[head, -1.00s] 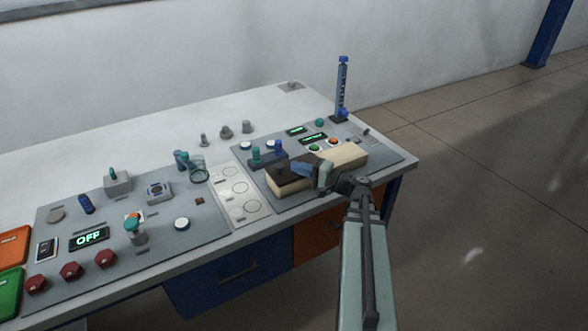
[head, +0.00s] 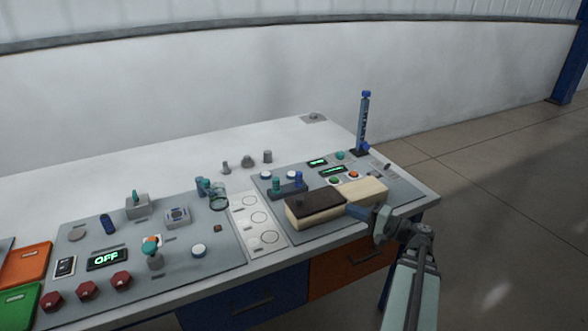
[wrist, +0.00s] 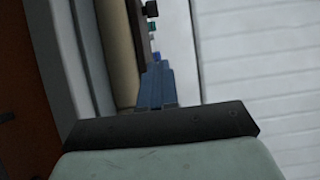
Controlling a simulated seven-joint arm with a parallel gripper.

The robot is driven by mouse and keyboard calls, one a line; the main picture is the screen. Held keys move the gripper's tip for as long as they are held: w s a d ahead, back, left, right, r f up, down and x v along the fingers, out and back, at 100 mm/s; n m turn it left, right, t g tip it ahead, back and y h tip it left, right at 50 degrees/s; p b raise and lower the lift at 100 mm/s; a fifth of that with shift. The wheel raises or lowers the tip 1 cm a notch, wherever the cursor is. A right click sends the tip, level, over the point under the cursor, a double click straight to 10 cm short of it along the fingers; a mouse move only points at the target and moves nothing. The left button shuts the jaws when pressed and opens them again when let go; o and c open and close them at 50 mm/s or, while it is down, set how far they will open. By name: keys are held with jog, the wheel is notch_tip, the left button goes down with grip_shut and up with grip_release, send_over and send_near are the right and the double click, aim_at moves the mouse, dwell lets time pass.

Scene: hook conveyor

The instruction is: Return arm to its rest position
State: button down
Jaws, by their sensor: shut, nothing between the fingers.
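My gripper (head: 354,211) is at the right end of the workbench in the head view, in front of a cream block (head: 362,190) and to the right of a dark-topped block (head: 315,207). Its blue fingers are together with nothing held. In the wrist view the closed blue fingers (wrist: 156,85) point up the picture, beside the cream block's long side (wrist: 119,55). I cannot tell whether the fingers touch the block.
The bench carries a right panel with buttons and a blue post (head: 364,122). The left panel has an OFF display (head: 107,260), several red knobs and a teal-topped lever (head: 153,250). Orange (head: 25,264) and green (head: 17,306) trays lie far left. Floor right of the bench is clear.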

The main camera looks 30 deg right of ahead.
jog(key=shift+d, duration=0.1)
jog(key=s+d+f+m+h, duration=0.2)
jog(key=s+d+f, duration=0.1)
jog(key=d+f, duration=0.5)
jog(key=s+f+m+g+h, duration=0.1)
jog(key=s+f+g+h, duration=0.3)
jog(key=f, duration=1.1)
jog(key=s+a+f+n+g+y, duration=0.1)
jog(key=a+f+n+g+y, duration=0.15)
jog(key=a+f, duration=0.5)
jog(key=s+a+f+n+g+y, duration=0.1)
jog(key=a+f+g, duration=0.3)
jog(key=a, duration=0.7)
jog(key=s+a+f+n+g+y, duration=0.1)
jog(key=a+f+n+g+y, duration=0.15)
jog(key=a+f, duration=0.45)
jog(key=s+a+f+n+g+h, duration=0.3)
jog(key=s+a, duration=0.4)
jog(key=s, duration=0.3)
jog(key=s+a+f+n+g+h, duration=0.4)
jog(key=s+a+n+g+h, duration=0.1)
jog(key=s, duration=0.4)
jog(key=shift+s+a+f+n+g+h, duration=0.15)
jog(key=shift+s+a+n+g+h, duration=0.4)
jog(key=shift+a, duration=0.7)
